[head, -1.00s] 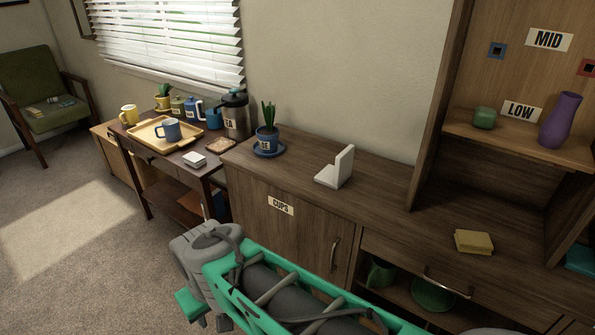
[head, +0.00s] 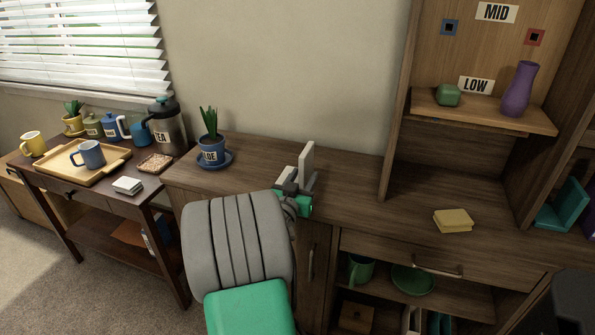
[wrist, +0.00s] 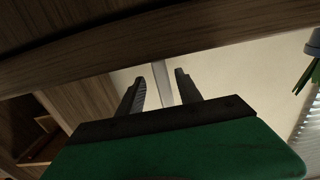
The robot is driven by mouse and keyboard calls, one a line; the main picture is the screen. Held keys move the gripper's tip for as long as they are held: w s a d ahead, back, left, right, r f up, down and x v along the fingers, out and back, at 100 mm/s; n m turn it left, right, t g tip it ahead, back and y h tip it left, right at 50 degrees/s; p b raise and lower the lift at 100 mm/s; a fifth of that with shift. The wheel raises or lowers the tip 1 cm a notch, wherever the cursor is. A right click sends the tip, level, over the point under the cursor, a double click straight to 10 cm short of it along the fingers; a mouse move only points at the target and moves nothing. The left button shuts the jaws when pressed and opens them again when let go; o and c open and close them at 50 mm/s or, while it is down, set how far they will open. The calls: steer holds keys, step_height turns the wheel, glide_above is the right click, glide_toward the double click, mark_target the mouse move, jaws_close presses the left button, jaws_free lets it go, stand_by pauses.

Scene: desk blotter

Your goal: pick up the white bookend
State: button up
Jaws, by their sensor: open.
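The white bookend (head: 307,161) stands on the wooden cabinet top, its upright plate rising toward the back. My gripper (head: 290,182) is at the bookend, in front of it in the head view, and hides most of its base. In the wrist view my gripper (wrist: 160,77) is open, with its two dark fingers apart. A pale upright strip, seemingly the bookend (wrist: 162,86), shows in the gap between the fingers. I cannot tell whether either finger touches it.
A potted aloe (head: 210,150) on a blue saucer stands left of the bookend. A shelf unit (head: 397,110) rises at the right. The cabinet top between bookend and shelf is clear.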

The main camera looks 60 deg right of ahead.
steer(key=d, duration=0.2)
steer(key=w+d, duration=0.1)
steer(key=d, duration=0.1)
steer(key=shift+d, duration=0.25)
steer(key=shift+w+a, duration=0.1)
jaws_close()
steer(key=shift+r, duration=0.15)
stand_by(0.9)
